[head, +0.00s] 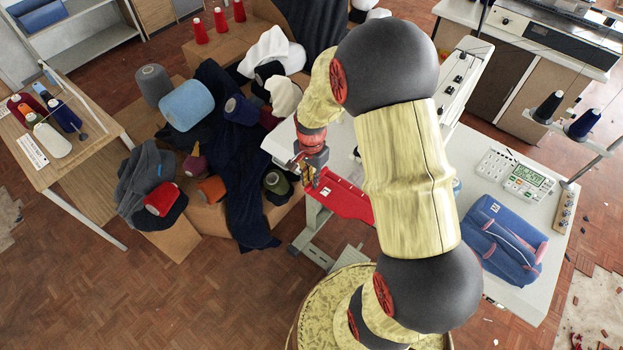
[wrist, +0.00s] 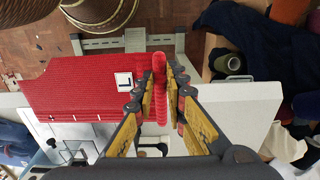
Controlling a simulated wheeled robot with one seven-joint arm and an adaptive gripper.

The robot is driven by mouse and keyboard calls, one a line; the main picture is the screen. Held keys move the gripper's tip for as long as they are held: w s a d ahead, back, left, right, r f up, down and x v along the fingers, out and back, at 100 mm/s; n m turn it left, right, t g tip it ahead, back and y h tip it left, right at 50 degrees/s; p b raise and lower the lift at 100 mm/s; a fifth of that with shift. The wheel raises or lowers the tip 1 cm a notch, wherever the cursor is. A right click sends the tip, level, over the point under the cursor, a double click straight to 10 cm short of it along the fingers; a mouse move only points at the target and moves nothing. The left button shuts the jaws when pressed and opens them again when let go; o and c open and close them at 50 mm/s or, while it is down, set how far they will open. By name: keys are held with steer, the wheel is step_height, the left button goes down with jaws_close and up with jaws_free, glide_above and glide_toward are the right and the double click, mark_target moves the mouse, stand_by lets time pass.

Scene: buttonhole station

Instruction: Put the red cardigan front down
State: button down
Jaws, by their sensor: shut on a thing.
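The red cardigan front (head: 340,196) is a flat red knitted panel at the left edge of the white work table in the head view, partly hidden by my arm. In the wrist view the red panel (wrist: 75,85) extends to the left and bears a white label with "L". My gripper (head: 309,178) is shut on the panel's right-hand edge. In the wrist view the gripper (wrist: 161,85) has that edge pinched upright between its yellow-padded fingers. Part of the panel reaches out past the table edge. I cannot tell whether it touches the tabletop.
A heap of dark cloth and yarn cones (head: 187,105) fills boxes at left. Floor at lower left is clear.

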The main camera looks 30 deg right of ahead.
steer(key=shift+r+p, duration=1.6)
steer(key=shift+r, duration=0.8)
